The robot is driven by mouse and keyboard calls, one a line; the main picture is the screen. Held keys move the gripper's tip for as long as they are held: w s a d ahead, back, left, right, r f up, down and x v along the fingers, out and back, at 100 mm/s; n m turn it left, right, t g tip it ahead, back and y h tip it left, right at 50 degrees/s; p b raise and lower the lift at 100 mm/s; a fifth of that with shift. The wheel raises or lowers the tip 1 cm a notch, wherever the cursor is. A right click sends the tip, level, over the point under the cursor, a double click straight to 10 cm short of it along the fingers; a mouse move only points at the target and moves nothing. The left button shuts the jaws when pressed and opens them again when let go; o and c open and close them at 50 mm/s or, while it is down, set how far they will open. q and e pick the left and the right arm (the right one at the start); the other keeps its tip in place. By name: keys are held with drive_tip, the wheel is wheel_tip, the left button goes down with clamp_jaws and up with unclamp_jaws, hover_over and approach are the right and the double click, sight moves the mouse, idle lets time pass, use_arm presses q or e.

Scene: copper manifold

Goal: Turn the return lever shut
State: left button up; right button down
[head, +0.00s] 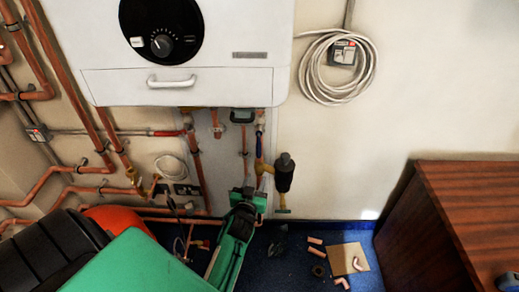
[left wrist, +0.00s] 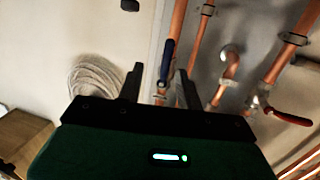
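The blue-handled lever (head: 259,146), which I take as the return lever, is on a vertical copper pipe under the white boiler. Its handle lies along the pipe. In the left wrist view the blue handle (left wrist: 167,61) appears beyond and between my fingertips, closer to the right finger there. My left gripper (head: 249,190) is below the lever in the head view. Its two dark fingers (left wrist: 158,82) are apart, with a gap between them; I cannot tell whether either touches the handle. A red-handled lever (left wrist: 291,117) is on another pipe.
The white boiler (head: 180,86) hangs above. A dark cylinder on a brass fitting (head: 284,172) stands right of the lever. Copper pipes crowd the left. Copper offcuts and a board (head: 348,258) lie on the blue floor. A wooden cabinet (head: 450,225) stands right.

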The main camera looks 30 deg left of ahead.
sight(258, 148)
use_arm(q)
wheel_tip(258, 148, up, 4)
drive_tip(key=a+y, duration=0.1)
drive_tip(key=a, duration=0.1)
drive_tip(key=p+x, duration=0.1)
drive_tip(key=x, duration=1.2)
drive_tip(key=shift+w+d+r, duration=0.1)
drive_tip(key=shift+w+d, duration=0.05)
drive_tip(key=shift+w, duration=0.05)
drive_tip(key=shift+c, duration=0.5)
clamp_jaws()
